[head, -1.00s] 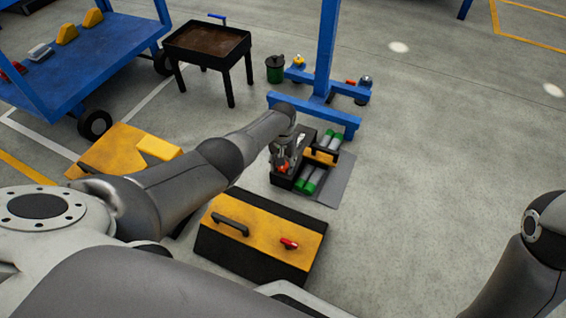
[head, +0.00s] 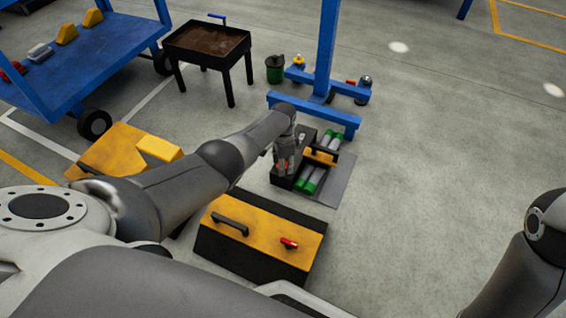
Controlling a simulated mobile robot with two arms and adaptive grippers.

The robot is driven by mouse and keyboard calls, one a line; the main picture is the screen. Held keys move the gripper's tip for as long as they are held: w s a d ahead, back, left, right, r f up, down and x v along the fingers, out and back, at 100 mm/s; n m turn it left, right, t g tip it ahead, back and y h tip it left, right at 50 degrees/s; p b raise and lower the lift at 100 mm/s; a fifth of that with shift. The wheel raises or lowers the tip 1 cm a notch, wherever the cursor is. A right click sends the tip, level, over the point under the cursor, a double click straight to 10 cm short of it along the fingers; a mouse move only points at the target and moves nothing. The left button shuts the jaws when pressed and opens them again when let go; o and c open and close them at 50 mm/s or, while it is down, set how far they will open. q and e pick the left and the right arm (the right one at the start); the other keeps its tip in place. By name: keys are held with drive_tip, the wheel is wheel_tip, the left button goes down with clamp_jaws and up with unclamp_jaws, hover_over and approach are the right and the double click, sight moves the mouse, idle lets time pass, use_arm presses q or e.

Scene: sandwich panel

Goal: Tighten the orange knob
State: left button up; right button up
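My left gripper (head: 286,168) points down over a black box (head: 277,179) with a yellow part and a handle on the floor. A small bit of orange-red (head: 282,166) shows at its fingers; this may be the orange knob, but the gripper hides most of it. I cannot tell whether the fingers touch it or how far they are open. My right gripper is out of the picture; only part of my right arm shows at the right edge.
Green-and-grey cylinders (head: 313,179) lie beside the black box on a grey mat (head: 338,182). A blue stand (head: 325,60) rises behind. Floor to the right is clear.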

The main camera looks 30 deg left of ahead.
use_arm(q)
drive_tip(key=m, duration=0.5)
drive_tip(key=shift+s+m, duration=0.1)
drive_tip(key=shift+m, duration=1.7)
drive_tip(key=o, duration=1)
drive_tip(key=shift+o, duration=0.2)
drive_tip(key=shift+r, duration=0.15)
wheel_tip(320, 180, up, 12)
